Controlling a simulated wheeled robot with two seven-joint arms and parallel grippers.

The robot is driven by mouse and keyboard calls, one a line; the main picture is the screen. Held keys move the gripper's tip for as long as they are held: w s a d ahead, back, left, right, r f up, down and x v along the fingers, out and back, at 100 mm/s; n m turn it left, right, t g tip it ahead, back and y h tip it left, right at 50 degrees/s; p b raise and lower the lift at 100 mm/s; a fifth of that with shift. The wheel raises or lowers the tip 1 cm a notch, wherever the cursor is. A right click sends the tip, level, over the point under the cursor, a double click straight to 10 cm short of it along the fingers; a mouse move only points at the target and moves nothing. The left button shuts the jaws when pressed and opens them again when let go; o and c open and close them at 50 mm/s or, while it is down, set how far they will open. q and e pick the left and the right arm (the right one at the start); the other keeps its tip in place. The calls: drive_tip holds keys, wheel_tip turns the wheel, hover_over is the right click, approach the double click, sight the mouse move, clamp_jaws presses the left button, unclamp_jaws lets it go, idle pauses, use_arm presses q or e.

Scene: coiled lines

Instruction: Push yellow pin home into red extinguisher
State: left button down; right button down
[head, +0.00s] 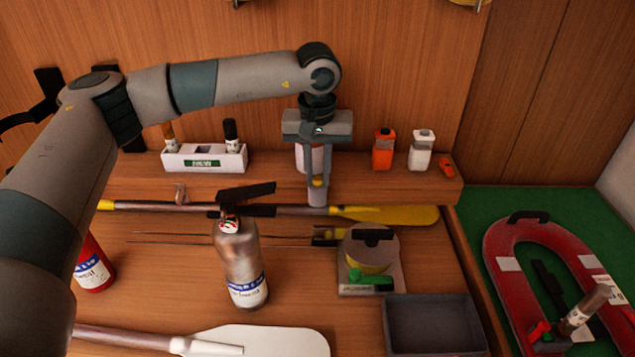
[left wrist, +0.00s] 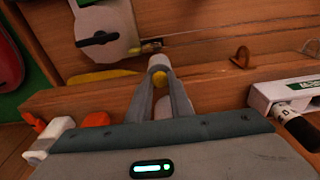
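The red extinguisher (head: 93,265) stands at the left of the bench in the head view. My left arm hides part of it, and its top is out of sight. My left gripper (head: 317,190) points down above the front of the back shelf, well to the right of the red extinguisher. My right gripper is not in view.
A bronze-grey extinguisher (head: 240,265) with a black handle stands mid-bench. Around it are paddles (head: 400,215), a round reel (head: 370,250) and a dark open tray (head: 435,325). The shelf holds a white rack (head: 205,158) and small bottles (head: 383,150). A red ring (head: 500,255) lies at right.

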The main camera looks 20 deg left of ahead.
sight(317, 179)
use_arm(q)
drive_tip(key=shift+r, duration=0.4)
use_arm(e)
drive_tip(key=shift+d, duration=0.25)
